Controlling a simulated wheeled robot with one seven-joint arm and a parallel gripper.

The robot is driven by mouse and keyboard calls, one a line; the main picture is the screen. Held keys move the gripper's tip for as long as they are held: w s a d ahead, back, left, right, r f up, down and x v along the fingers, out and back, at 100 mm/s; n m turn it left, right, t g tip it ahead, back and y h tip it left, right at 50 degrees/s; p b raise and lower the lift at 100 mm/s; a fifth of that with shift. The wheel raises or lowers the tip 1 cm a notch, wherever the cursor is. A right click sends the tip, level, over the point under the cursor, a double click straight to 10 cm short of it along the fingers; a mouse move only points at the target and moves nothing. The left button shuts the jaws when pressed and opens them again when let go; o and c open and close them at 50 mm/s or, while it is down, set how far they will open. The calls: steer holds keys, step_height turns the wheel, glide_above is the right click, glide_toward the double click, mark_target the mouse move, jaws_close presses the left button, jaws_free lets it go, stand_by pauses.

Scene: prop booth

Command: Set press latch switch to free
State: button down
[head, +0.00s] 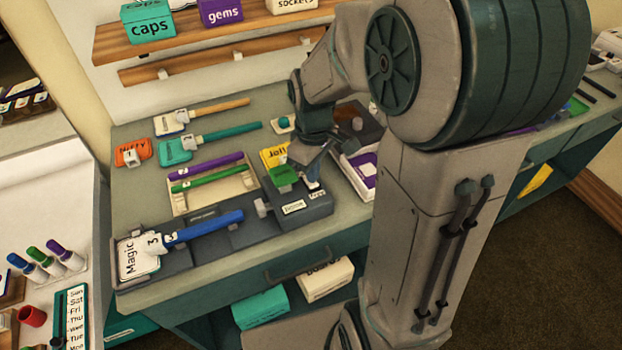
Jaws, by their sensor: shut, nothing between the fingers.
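The press (306,214) is a dark grey block on the bench, joined to a long rail running left. Its front bears two small white labels whose words are too small to read surely. A small light knob (263,207) stands out on its left side. A small blue and white part (312,181) sits on its upper right, close to my gripper; I cannot tell which part is the latch switch or how it is set. My gripper (303,159) is shut and empty just above the press, beside a green block (283,175). I cannot tell whether it touches anything.
A sign labelled Magic (138,253) with a blue rod (203,227) lies on the rail. A cream tray (218,208) with purple and green rods sits behind it. A yellow card (274,157) stands behind the press. Shelves with boxes line the wall.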

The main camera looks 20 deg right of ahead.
mark_target(314, 185)
steer(key=shift+f+b, duration=0.65)
steer(key=shift+f, duration=0.25)
stand_by(0.3)
step_height(314, 185, up, 7)
steer(key=p, duration=0.5)
steer(key=shift+r, duration=0.1)
stand_by(0.5)
steer(key=s+r+m+t, duration=0.3)
steer(key=s+r+m, duration=0.4)
steer(key=s, duration=0.5)
steer(key=shift+s+r+m, duration=0.2)
steer(key=shift+r+m, duration=0.1)
steer(key=shift+r, duration=0.05)
steer(key=shift+d, duration=0.1)
